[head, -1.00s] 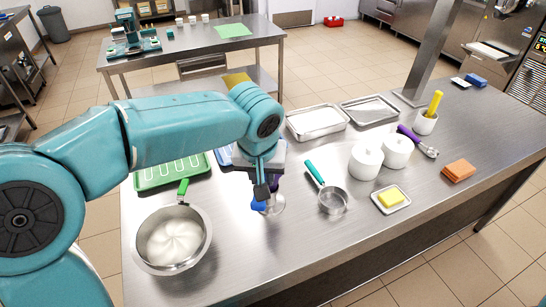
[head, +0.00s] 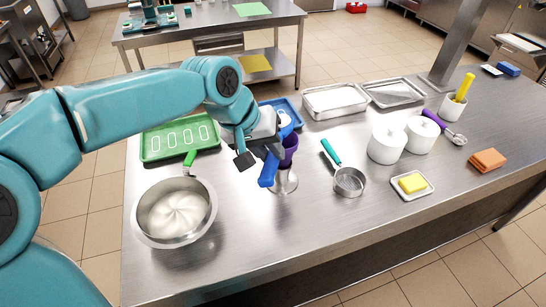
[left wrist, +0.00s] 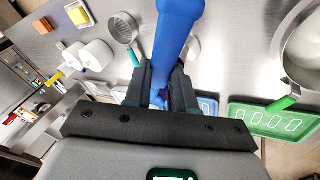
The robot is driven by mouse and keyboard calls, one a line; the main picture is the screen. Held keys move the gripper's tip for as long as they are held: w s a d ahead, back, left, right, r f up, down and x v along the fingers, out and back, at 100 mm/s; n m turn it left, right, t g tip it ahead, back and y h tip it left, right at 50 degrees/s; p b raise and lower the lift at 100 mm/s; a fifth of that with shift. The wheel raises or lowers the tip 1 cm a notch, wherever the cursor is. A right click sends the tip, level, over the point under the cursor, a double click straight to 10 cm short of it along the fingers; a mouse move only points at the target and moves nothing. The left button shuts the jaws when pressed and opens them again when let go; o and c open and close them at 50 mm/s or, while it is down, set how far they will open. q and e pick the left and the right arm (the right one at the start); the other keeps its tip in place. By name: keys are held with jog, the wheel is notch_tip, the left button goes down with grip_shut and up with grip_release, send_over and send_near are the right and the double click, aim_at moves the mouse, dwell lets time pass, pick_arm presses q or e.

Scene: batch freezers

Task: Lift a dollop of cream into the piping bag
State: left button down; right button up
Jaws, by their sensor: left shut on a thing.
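My left gripper (head: 256,152) is shut on a blue tool (head: 268,170), which points down and toward the front above the table. In the left wrist view the blue tool (left wrist: 176,40) runs from between the fingers to the top edge. A purple piping bag (head: 290,145) stands in a metal holder (head: 285,182), just right of the gripper and partly behind it. White cream (head: 175,212) lies swirled in a steel bowl (head: 141,222) at the table's left front; a green handle (head: 190,158) rises at its rim. The tool's far end is unclear. My right gripper is not in view.
A green tray (head: 150,152) and a blue tray (head: 290,104) lie behind. The front middle of the table (head: 270,235) is clear.

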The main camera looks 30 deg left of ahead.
pick_arm(q)
jog(key=shift+s+a+f+n+t+h+b, duration=0.1)
jog(key=shift+a+f+n+t+h+b, duration=0.3)
jog(key=shift+t+h+b, duration=2.2)
jog(key=shift+s+a+f+n+g+h+b, duration=0.1)
jog(key=shift+a+f+n+g+h+b, duration=0.6)
jog(key=shift+b, duration=4.4)
jog(key=shift+s+a+f+t+h+b, duration=0.1)
jog(key=shift+f+t+h+b, duration=0.4)
jog(key=shift+h+b, duration=2.35)
jog(key=shift+r+y+b, duration=0.25)
jog(key=shift+y+b, duration=0.65)
jog(key=shift+y, duration=0.15)
